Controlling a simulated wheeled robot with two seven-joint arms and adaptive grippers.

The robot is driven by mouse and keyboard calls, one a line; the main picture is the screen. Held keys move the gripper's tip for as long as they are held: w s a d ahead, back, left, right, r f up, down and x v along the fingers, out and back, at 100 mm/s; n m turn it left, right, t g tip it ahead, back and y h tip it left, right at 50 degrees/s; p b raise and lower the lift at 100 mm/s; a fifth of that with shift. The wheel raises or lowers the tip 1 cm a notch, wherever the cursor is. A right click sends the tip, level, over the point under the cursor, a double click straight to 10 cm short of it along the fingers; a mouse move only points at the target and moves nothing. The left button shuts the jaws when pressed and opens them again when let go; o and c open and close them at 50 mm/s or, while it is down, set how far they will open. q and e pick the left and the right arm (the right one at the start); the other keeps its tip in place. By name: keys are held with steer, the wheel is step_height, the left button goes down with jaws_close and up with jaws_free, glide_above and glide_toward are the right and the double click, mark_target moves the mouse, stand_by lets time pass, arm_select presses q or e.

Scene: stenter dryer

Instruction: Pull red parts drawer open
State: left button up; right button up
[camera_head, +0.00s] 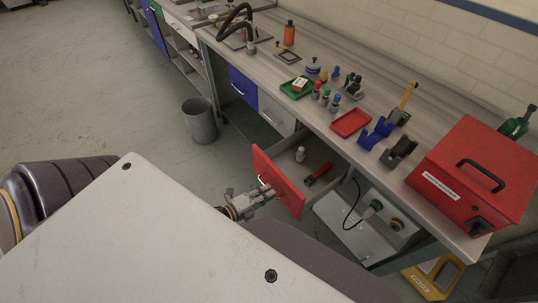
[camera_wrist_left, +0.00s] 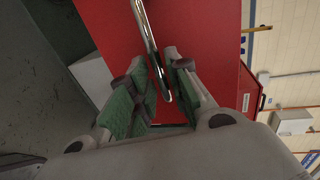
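The red parts drawer (camera_head: 280,180) stands pulled out from under the workbench, and its inside shows. The red drawer front (camera_wrist_left: 110,30) fills the middle of that view. My right gripper is not in view.
The workbench (camera_head: 290,68) carries a red toolbox (camera_head: 475,172), a red tray (camera_head: 351,123), a green tray (camera_head: 296,90) and several small items. A grey bin (camera_head: 200,120) stands on the floor to the left. The floor at the upper left is clear.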

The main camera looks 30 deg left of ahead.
arm_select(q)
steer(key=v, duration=0.9)
steer(key=shift+s, duration=0.35)
steer(key=shift+n, duration=0.3)
stand_by(0.5)
